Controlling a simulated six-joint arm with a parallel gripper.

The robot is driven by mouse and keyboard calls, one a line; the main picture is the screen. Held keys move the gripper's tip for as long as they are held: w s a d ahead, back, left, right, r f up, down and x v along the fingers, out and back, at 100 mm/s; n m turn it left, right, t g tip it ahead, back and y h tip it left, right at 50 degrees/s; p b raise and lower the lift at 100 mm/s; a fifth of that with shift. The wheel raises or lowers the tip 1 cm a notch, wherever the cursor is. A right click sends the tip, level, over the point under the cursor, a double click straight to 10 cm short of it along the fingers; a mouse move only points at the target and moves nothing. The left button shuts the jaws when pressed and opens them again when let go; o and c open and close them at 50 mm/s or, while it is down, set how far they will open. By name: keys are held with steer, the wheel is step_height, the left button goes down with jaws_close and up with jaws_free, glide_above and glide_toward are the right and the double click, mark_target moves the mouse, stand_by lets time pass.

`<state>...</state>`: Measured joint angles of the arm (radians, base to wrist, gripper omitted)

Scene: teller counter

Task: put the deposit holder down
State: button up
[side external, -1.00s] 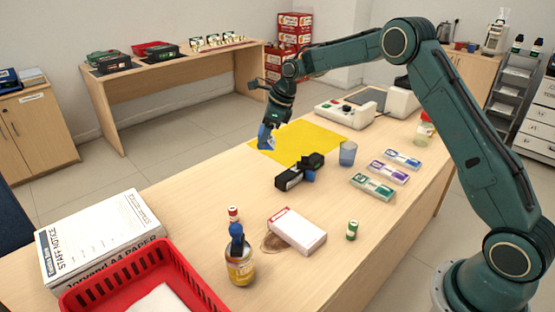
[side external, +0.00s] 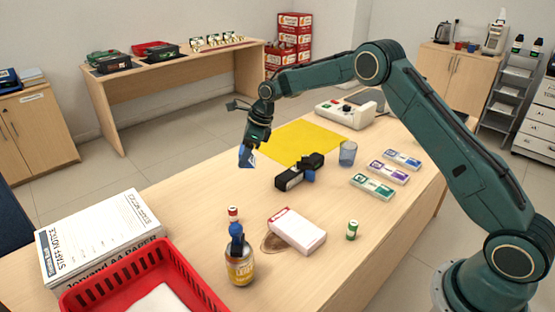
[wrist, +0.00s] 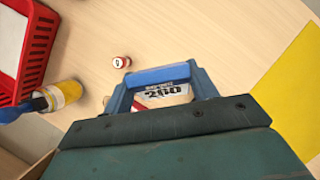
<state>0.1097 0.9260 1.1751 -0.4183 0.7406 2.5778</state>
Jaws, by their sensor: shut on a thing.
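My gripper (side external: 248,152) is shut on a small blue thing, taken to be the deposit holder (side external: 247,158). In the side view it points down, left of the yellow mat, over the bare wood counter. Any gap beneath it is hard to judge. In the wrist view the holder (wrist: 158,75) shows as a bright blue bar between my darker blue fingers. A white printed face reading "200" (wrist: 164,92) shows just below the bar, with a bit of red beside it. I cannot tell whether that face belongs to the holder.
Around lie a yellow mat (side external: 310,137), a black device (side external: 289,178), a clear blue cup (side external: 347,154), a white box (side external: 298,232), a red-and-white cylinder (side external: 233,214), a bottle (side external: 239,268) and a red basket (side external: 190,282). Bare counter (side external: 190,200) lies left of my gripper.

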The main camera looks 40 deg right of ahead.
step_height(320, 180, down, 11)
steer(key=shift+r, duration=0.1)
stand_by(0.3)
steer(key=shift+f, duration=2.1)
steer(key=shift+f, duration=0.1)
steer(key=o, duration=1)
steer(key=v, duration=1.2)
